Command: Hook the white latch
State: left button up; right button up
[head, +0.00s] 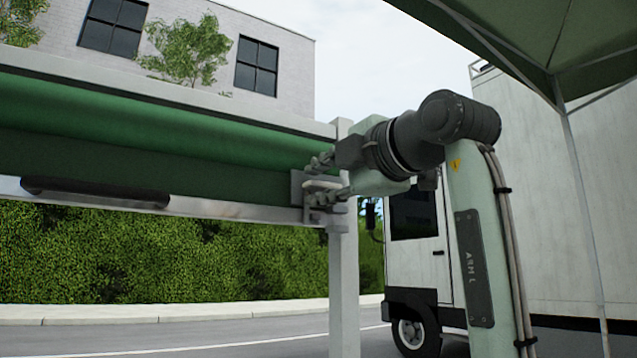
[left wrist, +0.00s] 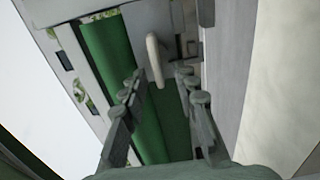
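The white latch (left wrist: 155,58) is a short pale bar with rounded ends, fixed to a grey plate in the left wrist view. In the head view it shows as a small light piece (head: 322,184) on a bracket at the right end of the green panel's frame. My left gripper (head: 319,181) is open at that bracket, one finger above the latch and one below. In the left wrist view the open fingertips (left wrist: 160,80) stand either side of the latch's near end, with space between. I cannot tell whether either finger touches it. My right gripper is not in view.
The green panel (head: 150,125) spans the left, with a dark handle (head: 95,192) on its lower rail. A grey post (head: 343,285) stands below the latch. A white truck (head: 412,255) and a canopy pole (head: 587,205) are at the right. The road is below.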

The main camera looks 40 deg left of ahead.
pick_arm(q)
jog(key=v, duration=1.1)
jog(key=shift+s+d, duration=0.15)
jog(key=shift+d, duration=0.05)
